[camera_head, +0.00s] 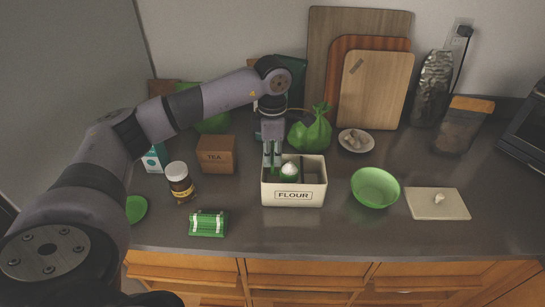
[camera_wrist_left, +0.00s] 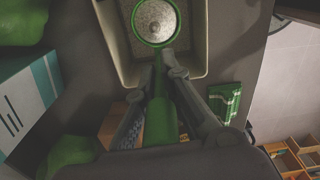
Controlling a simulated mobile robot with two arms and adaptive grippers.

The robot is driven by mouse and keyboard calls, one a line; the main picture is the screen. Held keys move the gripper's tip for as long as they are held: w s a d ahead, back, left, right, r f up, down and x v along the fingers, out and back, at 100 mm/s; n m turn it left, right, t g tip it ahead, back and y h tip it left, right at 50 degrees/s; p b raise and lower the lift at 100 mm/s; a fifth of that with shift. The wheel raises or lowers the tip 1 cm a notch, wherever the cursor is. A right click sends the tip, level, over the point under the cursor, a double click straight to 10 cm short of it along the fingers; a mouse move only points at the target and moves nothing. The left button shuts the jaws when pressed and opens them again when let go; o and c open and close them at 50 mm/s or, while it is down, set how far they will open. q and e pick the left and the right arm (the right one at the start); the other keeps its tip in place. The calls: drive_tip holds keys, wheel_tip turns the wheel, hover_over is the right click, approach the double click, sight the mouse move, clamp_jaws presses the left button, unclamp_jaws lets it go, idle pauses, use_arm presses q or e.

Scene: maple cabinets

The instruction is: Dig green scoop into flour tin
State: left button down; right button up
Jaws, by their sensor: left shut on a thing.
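The cream flour tin (camera_head: 294,198), labelled FLOUR, stands open on the counter; its pale wall also shows in the left wrist view (camera_wrist_left: 197,45). My left gripper (camera_head: 272,160) points down at the tin's left part. It is shut on the handle of the green scoop (camera_head: 289,179). In the left wrist view the scoop's handle (camera_wrist_left: 160,122) lies between the fingers, and its round bowl sits within the tin's opening with whitish flour (camera_wrist_left: 156,20) in it. How deep the bowl sits is hard to tell. My right gripper is not in view.
A tea box (camera_head: 216,155), a brown jar (camera_head: 180,183) and a green bundle (camera_head: 208,223) stand left of the tin. A green bowl (camera_head: 375,188) and a pale board (camera_head: 437,204) are right. A green bag (camera_head: 312,132) is close behind. The counter before the tin is clear.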

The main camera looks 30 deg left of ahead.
sight(272, 146)
use_arm(q)
drive_tip(key=shift+r+p, duration=1.55)
drive_tip(key=shift+r, duration=1.25)
